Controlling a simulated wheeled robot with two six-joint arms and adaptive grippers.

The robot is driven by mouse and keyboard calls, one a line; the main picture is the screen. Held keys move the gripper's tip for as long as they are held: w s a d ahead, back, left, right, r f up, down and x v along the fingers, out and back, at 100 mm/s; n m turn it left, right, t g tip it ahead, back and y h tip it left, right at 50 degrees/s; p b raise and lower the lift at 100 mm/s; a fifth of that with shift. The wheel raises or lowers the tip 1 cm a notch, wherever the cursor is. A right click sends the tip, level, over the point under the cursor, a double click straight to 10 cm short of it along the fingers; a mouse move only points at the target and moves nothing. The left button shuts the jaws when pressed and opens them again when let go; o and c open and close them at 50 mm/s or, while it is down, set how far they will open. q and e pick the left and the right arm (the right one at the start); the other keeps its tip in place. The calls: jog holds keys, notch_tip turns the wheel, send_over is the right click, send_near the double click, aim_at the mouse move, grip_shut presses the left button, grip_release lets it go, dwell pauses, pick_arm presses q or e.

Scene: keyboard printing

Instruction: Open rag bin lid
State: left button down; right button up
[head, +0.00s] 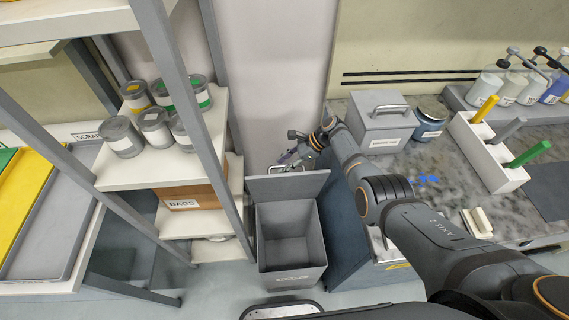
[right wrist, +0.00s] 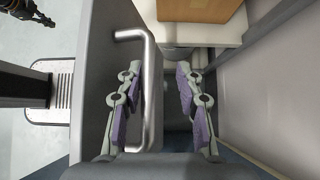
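The grey rag bin (head: 289,261) stands on the floor in the head view, with a label on its front and its dark inside showing. Its lid (head: 288,187) is raised and stands up at the back of the bin. In the right wrist view the upright lid (right wrist: 100,60) carries a metal bar handle (right wrist: 150,90). My right gripper (head: 293,160) is behind the raised lid. Its two fingers (right wrist: 160,108) are apart, with the handle bar between them, nearer the left finger. A dark part at the wrist view's top left may be my left gripper (right wrist: 32,10); its fingers are unclear.
A shelf rack (head: 160,183) with several cans and a bags box stands close left of the bin. A blue-grey cabinet (head: 340,235) and the worktop (head: 440,165) with a lidded box (head: 381,125) are at the right. A wall is close behind.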

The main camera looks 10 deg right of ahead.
jog(key=v, duration=1.2)
jog(key=shift+s, duration=0.1)
